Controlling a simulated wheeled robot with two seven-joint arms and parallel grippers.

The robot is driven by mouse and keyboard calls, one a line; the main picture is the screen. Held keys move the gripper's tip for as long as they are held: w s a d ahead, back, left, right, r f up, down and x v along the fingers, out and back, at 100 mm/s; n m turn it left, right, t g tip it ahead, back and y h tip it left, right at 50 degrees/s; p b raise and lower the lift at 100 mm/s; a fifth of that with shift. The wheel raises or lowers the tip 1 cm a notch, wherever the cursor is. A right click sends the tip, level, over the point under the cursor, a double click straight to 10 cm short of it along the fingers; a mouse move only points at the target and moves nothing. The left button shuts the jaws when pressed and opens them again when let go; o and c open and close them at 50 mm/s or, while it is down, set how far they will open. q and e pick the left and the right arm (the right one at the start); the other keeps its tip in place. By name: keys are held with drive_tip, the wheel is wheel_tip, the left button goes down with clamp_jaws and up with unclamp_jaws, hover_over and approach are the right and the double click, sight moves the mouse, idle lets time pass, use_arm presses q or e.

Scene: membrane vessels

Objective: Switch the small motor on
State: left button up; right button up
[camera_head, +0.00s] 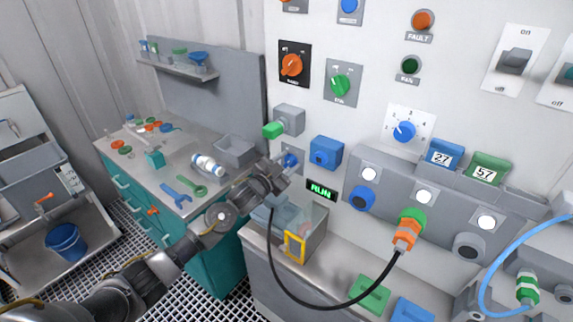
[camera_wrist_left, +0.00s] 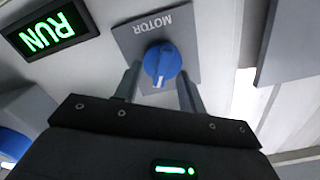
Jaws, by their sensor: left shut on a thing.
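The motor switch is a blue knob (camera_head: 291,160) on a small grey plate on the white panel. In the left wrist view the knob (camera_wrist_left: 162,62) sits on its plate (camera_wrist_left: 124,38), whose label reads MOTOR upside down. My left gripper (camera_head: 283,168) is at the knob, with one finger on each side of it in the left wrist view (camera_wrist_left: 160,80), shut on it. The gripper partly hides the plate in the head view. A display (camera_head: 321,191) just right of and below the knob glows green and reads RUN. My right gripper is not in view.
A grey box with a green knob (camera_head: 274,130) juts out just above my left gripper, and a blue block (camera_head: 326,152) sits to its right. A black cable (camera_head: 275,262) hangs below, running to an orange plug (camera_head: 405,234). A workbench with tools (camera_head: 176,196) stands left.

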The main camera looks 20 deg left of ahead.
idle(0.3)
use_arm(q)
drive_tip(key=o, duration=1)
drive_tip(key=shift+c, duration=0.2)
drive_tip(key=shift+s+a+f, duration=0.15)
drive_tip(key=shift+s, duration=0.35)
drive_tip(key=b+v, duration=0.3)
drive_tip(key=v, duration=0.6)
drive_tip(key=shift+s, duration=0.4)
drive_tip(key=shift+a, duration=0.15)
